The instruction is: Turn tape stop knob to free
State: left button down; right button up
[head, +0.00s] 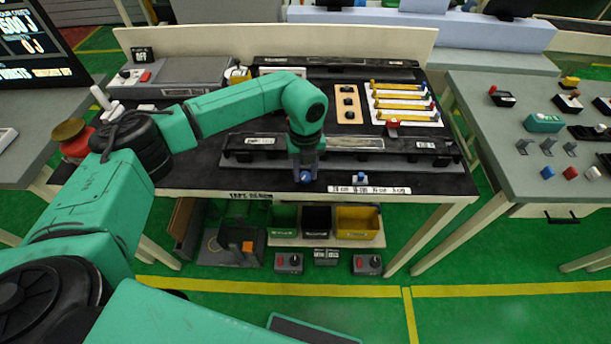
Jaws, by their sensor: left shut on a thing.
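The black workbench (210,170) carries a "TAPE" label on its front edge. A blue knob (304,177) sits near that front edge, partly hidden by my left gripper. My left gripper (305,167) points down from the end of the green arm and is shut on this blue knob. A second blue knob (360,178) stands to the right, free of any gripper. Which way the held knob points is too small and covered to tell. My right gripper is out of view.
A long black fixture (400,150) lies behind the knobs. A white board with yellow strips (403,104) lies farther back. A white label strip (370,190) runs along the front edge. A grey bench with small controls (480,85) stands at the right.

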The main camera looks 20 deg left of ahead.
pick_arm(q)
jog(key=m+b, duration=0.2)
jog(key=m, duration=0.1)
jog(key=shift+w+f+m, duration=0.1)
jog(key=shift+f+m, duration=0.05)
jog(key=shift+m, duration=0.25)
jog(key=m+b, duration=0.3)
jog(key=shift+m, duration=0.3)
jog(key=m+b, duration=0.2)
jog(key=m, duration=0.1)
jog(key=shift+m, duration=0.3)
jog(key=m+b, duration=0.1)
jog(key=m, duration=0.2)
jog(key=shift+m+b, duration=0.3)
jog(key=shift+m, duration=0.1)
jog(key=m+b, duration=0.1)
jog(key=m, duration=0.2)
jog(key=shift+m, duration=0.3)
jog(key=m+b, duration=0.1)
jog(key=m, duration=0.2)
jog(key=shift+m, duration=0.3)
jog(key=m, duration=0.3)
jog(key=shift+r+m+b, duration=0.2)
jog(key=shift+m+b, duration=0.1)
jog(key=shift+b, duration=0.1)
jog(key=shift+m, duration=2)
